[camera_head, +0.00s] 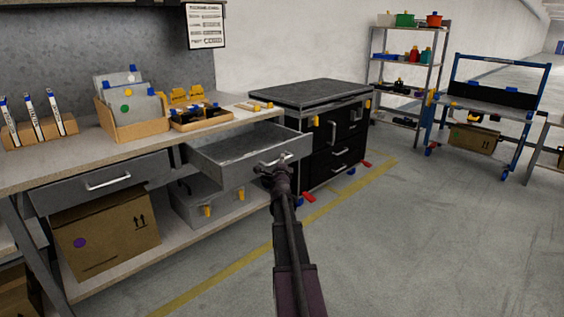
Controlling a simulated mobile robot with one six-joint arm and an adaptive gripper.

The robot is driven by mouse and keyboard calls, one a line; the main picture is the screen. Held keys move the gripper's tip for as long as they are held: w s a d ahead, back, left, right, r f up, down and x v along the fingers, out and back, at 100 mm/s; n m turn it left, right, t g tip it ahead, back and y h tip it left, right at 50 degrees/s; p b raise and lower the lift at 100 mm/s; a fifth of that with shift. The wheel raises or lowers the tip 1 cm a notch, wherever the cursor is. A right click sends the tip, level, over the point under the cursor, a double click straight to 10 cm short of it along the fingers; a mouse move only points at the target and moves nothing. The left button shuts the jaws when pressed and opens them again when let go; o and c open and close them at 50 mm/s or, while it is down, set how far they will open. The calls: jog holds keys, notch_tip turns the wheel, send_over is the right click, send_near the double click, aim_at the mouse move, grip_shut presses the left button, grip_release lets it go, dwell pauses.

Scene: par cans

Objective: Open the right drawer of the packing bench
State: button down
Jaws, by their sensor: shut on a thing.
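The packing bench (50,172) runs along the left of the head view. Its right drawer (228,158) is pulled well out from under the top, and its inside looks empty. My gripper (268,166) is at the drawer's front and shut on its handle (279,160). The fingers hide part of the handle. The left drawer (68,192) is closed, with its bar handle (107,181) showing.
A black wheeled cabinet (345,128) with a grey top stands just right of the drawer. A cardboard box (105,235) and a grey case (188,207) sit on the lower shelf. Open floor (430,240) lies to the right, crossed by a yellow line.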

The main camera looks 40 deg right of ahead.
jog(key=shift+s, duration=0.15)
jog(key=c, duration=0.6)
grip_release()
